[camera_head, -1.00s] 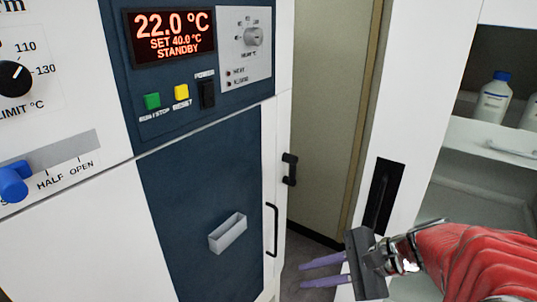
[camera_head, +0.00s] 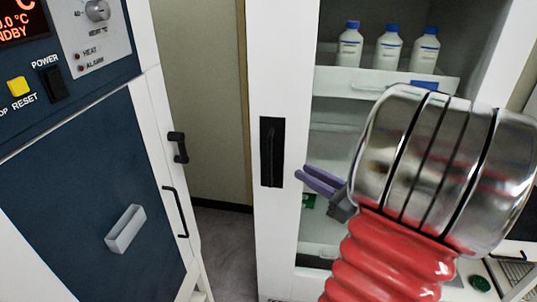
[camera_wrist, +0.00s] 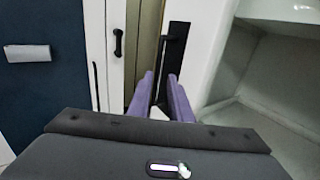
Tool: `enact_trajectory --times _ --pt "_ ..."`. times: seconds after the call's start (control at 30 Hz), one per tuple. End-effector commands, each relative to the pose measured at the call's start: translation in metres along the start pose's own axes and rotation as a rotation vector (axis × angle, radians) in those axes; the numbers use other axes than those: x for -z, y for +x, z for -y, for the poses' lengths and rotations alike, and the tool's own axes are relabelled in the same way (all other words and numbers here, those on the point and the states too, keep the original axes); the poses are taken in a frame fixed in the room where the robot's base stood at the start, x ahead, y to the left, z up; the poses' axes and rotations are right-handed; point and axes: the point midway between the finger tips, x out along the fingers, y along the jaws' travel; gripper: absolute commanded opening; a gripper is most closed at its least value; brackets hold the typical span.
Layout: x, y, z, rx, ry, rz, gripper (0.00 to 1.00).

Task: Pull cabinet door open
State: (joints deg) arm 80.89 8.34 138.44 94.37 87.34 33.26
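The white cabinet door (camera_head: 279,240) stands in the middle of the head view and looks shut. Its black upright handle (camera_head: 270,152) sits on a dark plate on the door's left stile. The handle also shows in the wrist view (camera_wrist: 172,48), ahead of the fingers. My gripper (camera_head: 299,172) has purple fingers and is just right of the handle in the head view, with its tips pointing left toward it. In the wrist view my gripper (camera_wrist: 160,75) has its fingers apart, with nothing seen held. Contact with the handle cannot be made out.
A dryer with a dark blue door (camera_head: 85,190) and its own black handle (camera_head: 176,212) stands at the left. A narrow gap with grey floor (camera_head: 222,245) lies between it and the cabinet. Several blue-capped white bottles (camera_head: 388,48) stand on a cabinet shelf.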

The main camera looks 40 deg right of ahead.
Motion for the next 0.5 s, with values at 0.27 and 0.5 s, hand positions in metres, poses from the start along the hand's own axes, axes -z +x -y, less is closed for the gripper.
enact_trajectory --times 0.27,0.5 --pt "0.0 0.001 -0.001 -0.002 -0.002 -0.002 0.18" --pt "0.001 0.013 -0.001 -0.003 -0.002 -0.003 0.18"
